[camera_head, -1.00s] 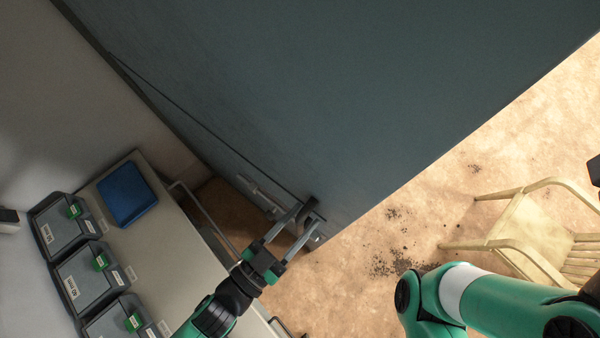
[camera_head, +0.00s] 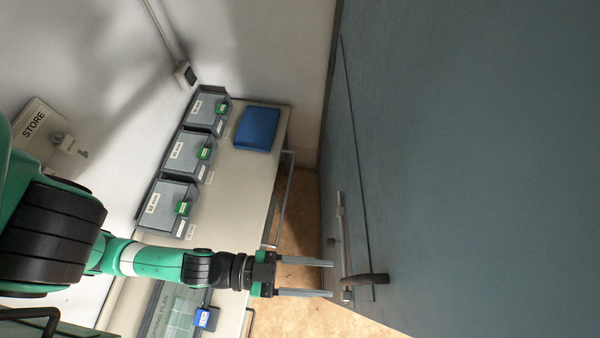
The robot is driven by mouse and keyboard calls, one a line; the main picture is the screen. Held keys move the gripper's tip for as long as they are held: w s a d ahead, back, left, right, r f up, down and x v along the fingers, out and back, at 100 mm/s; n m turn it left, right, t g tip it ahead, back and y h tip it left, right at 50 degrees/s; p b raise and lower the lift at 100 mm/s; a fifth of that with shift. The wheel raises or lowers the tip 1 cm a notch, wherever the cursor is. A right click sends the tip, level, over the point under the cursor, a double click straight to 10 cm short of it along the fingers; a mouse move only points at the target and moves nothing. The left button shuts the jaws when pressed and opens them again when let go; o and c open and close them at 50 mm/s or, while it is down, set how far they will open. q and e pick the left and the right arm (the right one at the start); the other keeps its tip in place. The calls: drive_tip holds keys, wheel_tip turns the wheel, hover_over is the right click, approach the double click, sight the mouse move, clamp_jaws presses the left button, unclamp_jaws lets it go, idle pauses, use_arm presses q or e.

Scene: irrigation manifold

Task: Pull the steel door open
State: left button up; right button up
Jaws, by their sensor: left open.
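The steel door (camera_head: 470,150) is a large blue-grey surface filling the right of the view. A thin dark line runs down near its left side. A metal rod fitting (camera_head: 342,235) is mounted left of that line. A dark-gripped lever handle (camera_head: 370,280) sits at the fitting's lower end. My left gripper (camera_head: 332,278) is open and empty, just left of the handle, with its fingers pointing at it. The fingertips look apart from the dark grip. I cannot tell whether they touch the fitting behind. My right gripper is out of view.
A pale bench (camera_head: 252,172) stands to the left, with grey bins (camera_head: 170,207) and a blue tray (camera_head: 257,128) on it. A STORE sign (camera_head: 38,128) is on the wall. Sandy floor (camera_head: 300,312) shows between bench and door.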

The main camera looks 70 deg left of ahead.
use_arm(q)
drive_tip(key=shift+v, duration=2.25)
drive_tip(key=shift+d, duration=0.1)
